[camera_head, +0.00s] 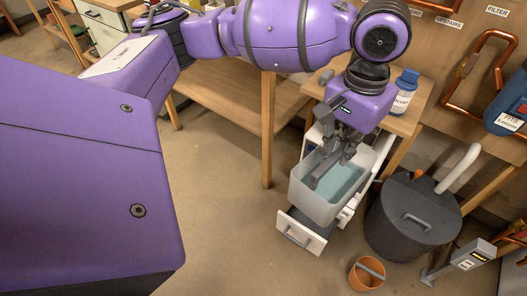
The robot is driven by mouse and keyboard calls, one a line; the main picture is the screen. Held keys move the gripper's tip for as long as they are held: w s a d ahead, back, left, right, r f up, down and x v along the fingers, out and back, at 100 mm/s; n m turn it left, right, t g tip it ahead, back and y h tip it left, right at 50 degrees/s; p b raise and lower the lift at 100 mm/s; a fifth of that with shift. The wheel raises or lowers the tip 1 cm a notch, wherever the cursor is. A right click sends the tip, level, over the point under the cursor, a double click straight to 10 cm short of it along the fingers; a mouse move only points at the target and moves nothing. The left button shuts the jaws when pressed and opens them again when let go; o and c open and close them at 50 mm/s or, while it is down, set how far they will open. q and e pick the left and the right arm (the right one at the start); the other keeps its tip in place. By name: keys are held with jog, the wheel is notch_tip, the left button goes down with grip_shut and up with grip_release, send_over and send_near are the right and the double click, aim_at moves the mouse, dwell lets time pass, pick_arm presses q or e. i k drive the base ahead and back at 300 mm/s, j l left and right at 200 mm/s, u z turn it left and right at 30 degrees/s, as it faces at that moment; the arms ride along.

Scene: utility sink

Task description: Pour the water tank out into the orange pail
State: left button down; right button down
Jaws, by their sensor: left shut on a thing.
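The water tank (313,206) is a translucent pale box, open at the top, with bluish water inside. It is upright, just above or on the white pull-out drawer unit; I cannot tell if it touches it. My left gripper (332,167) reaches down over the tank's opening and is shut on the tank. The fingers hide the exact part held. The orange pail (366,280) stands on the floor at the bottom, in front of and right of the tank, with a grey bar across its top. My right gripper is out of view.
A white drawer front (300,232) sticks out below the tank. A dark lidded bin (408,220) with a pale hose stands close on the right. A blue-capped bottle (403,92) stands on the wooden bench behind. Open floor (235,225) lies to the left.

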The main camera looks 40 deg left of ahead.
aim_at(367, 274)
jog(key=z, duration=0.9)
jog(key=i+l+z, duration=0.1)
jog(key=i, duration=0.3)
jog(key=i+l+z, duration=0.1)
jog(key=i, duration=0.35)
jog(key=l, duration=0.1)
